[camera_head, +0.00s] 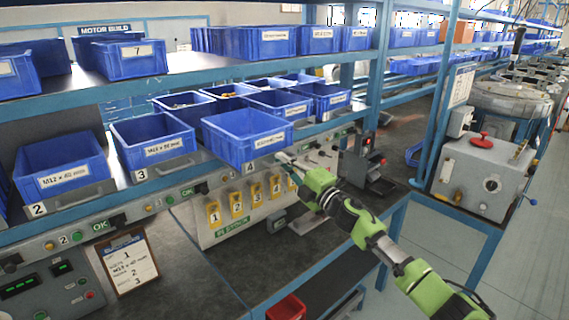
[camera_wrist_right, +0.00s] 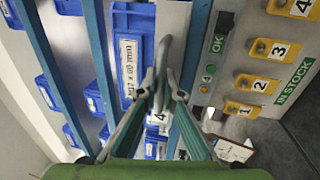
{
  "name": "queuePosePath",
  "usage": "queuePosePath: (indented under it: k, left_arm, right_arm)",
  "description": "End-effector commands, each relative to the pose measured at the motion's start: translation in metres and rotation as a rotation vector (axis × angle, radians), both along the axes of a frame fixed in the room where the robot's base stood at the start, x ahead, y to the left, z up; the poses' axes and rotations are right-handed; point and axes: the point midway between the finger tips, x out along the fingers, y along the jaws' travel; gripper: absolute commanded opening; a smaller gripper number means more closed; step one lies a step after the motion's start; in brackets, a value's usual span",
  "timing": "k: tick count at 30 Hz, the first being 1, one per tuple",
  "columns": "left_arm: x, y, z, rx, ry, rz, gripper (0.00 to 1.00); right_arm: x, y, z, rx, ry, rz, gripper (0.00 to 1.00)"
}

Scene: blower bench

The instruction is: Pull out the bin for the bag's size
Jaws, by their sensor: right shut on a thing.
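The blue bin at position 4 (camera_head: 228,142) sits further forward than the bins beside it. Its white label shows in the wrist view (camera_wrist_right: 128,65), seemingly an M12 size. My right gripper (camera_head: 287,159) reaches the front of this bin from the right. In the wrist view its fingers (camera_wrist_right: 160,92) are shut on a grey handle (camera_wrist_right: 164,58) at the bin front. Bin 3 (camera_head: 150,128) and bin 2 (camera_head: 62,160), labelled M12 x 40 mm, stand to the left. A card (camera_head: 127,262) reads M12 x 40 mm, with partly unreadable lines. I see no bag for certain. My left gripper is not in view.
A board marked IN STOCK (camera_head: 225,234) with numbered yellow tags hangs below the bins. More blue bins stand behind and on the upper shelf (camera_head: 190,76). A red bin (camera_head: 287,308) is low in front. A grey machine (camera_head: 482,172) stands at the right.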

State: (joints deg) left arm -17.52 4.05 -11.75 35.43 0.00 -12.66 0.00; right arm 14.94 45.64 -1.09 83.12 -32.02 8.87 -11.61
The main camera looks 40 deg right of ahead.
Motion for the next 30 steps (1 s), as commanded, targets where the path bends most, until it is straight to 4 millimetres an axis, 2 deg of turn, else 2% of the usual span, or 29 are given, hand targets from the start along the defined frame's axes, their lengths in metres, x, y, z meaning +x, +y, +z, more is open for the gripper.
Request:
queuePosePath:
  k: [3,8,9,10,20,23,30]
  left_arm:
    - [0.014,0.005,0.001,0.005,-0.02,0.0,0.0]
    - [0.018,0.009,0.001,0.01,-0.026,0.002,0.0]
    - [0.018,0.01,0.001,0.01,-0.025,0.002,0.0]
    - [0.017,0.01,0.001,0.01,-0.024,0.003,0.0]
    - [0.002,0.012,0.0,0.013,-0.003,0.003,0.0]
    - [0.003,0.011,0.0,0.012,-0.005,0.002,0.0]
    - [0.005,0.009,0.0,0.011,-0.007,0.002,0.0]
  right_arm:
    - [0.0,-0.001,0.0,0.0,0.0,-0.002,0.0]
    - [0.0,-0.001,0.0,0.001,0.0,-0.003,0.0]
    - [0.0,-0.001,0.0,0.001,0.001,-0.003,0.17]
    - [0.0,-0.001,0.0,0.001,0.001,-0.003,0.24]
    - [0.0,-0.001,0.0,0.0,0.0,-0.002,0.24]
    - [-0.003,-0.001,-0.001,0.001,0.0,-0.002,0.24]
    - [-0.03,-0.003,-0.008,0.0,0.003,-0.001,0.24]
